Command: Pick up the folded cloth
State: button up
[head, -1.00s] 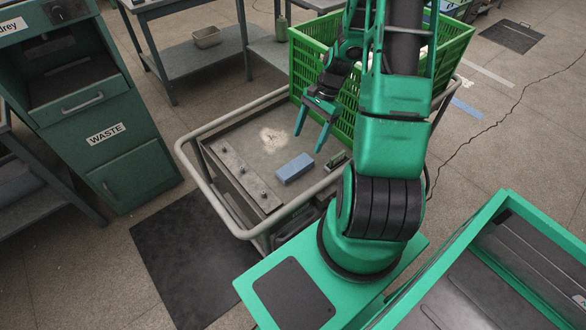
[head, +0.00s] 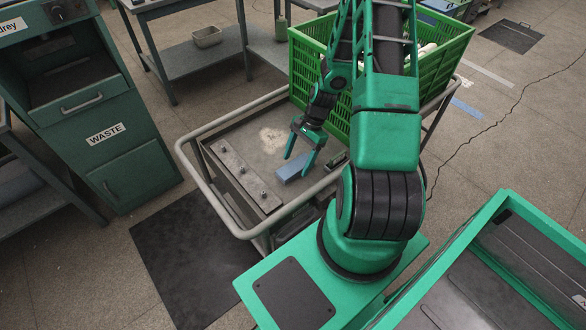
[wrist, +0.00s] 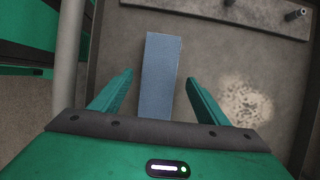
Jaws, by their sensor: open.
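The folded cloth (head: 292,169) is a blue-grey oblong block lying on the grey top of the cart. My gripper (head: 297,166) is open, with its fingers pointing down at the cloth and partly covering it in the head view. In the wrist view the cloth (wrist: 161,78) lies lengthwise between and ahead of my two open fingers (wrist: 158,88). There is a gap between the cloth and each finger. I cannot tell how high the fingertips are above the cart top.
The cart (head: 228,218) has a raised tube rail and a metal bar with knobs (head: 241,176) along its left side. A green crate (head: 387,90) stands at its back right. A small dark green object (head: 336,160) lies right of the cloth. A pale stain marks the bare top.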

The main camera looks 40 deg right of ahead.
aim_at(292, 167)
jog(key=shift+a+f, duration=0.1)
jog(key=shift+f, duration=0.25)
jog(key=shift+c, duration=0.4)
jog(key=c, duration=1.1)
jog(key=shift+o, duration=0.2)
jog(key=shift+r, duration=0.2)
jog(key=shift+r, duration=0.55)
notch_tip(292, 167, up, 2)
jog(key=shift+r, duration=0.25)
jog(key=s+a+r, duration=0.7)
jog(key=s+a, duration=0.1)
jog(key=shift+s+a, duration=0.15)
